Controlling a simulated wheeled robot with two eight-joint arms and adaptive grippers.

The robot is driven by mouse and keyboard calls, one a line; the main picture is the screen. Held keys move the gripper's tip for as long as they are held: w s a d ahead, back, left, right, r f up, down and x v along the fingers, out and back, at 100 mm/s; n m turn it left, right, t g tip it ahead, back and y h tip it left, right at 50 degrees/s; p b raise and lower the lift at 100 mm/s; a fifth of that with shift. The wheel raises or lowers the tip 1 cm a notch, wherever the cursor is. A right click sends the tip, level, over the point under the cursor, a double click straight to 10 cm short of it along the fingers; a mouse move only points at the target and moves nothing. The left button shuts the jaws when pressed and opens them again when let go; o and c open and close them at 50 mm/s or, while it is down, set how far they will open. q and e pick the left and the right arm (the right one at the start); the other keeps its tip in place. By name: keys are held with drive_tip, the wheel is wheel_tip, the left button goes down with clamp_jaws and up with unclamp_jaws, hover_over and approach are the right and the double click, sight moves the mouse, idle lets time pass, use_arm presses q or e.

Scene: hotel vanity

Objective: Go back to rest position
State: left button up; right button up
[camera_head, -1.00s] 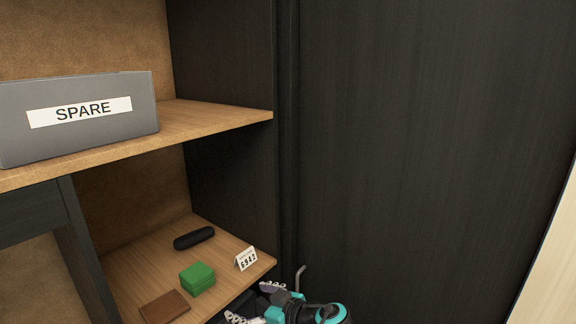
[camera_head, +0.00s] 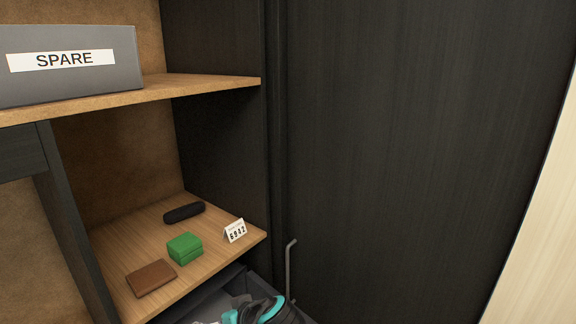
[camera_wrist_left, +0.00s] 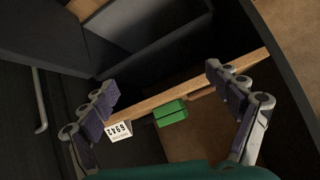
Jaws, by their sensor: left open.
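My left gripper (camera_wrist_left: 162,80) is open and empty in the left wrist view, its two fingers spread apart. Between and beyond the fingers are the wooden shelf edge, a green box and a number card. In the head view only its teal and black body (camera_head: 262,311) shows clearly at the bottom edge, below and right of the shelf. The fingers are mostly cut off there. My right gripper is not in view.
The lower shelf (camera_head: 130,235) holds a black case (camera_head: 184,212), green box (camera_head: 185,248), brown wallet (camera_head: 151,278) and "6942" card (camera_head: 235,230). A grey SPARE box (camera_head: 70,85) stands above.

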use_arm(q)
drive_tip(key=s+a+f+m+h+b, duration=0.1)
drive_tip(key=s+f+m+h+b, duration=0.1)
drive_tip(key=s+f+b, duration=0.2)
drive_tip(key=s+f+m+h+b, duration=0.2)
drive_tip(key=s+f+b, duration=0.3)
drive_tip(key=f+b, duration=0.3)
drive_tip(key=s+a+f+m+h+b, duration=0.1)
drive_tip(key=f+b, duration=0.5)
drive_tip(key=f, duration=0.7)
drive_tip(key=s+m+h, duration=0.1)
drive_tip(key=s+h, duration=0.1)
drive_tip(key=s, duration=0.1)
drive_tip(key=shift+s+a+m+t+h, duration=0.3)
drive_tip(key=shift+s+m, duration=0.1)
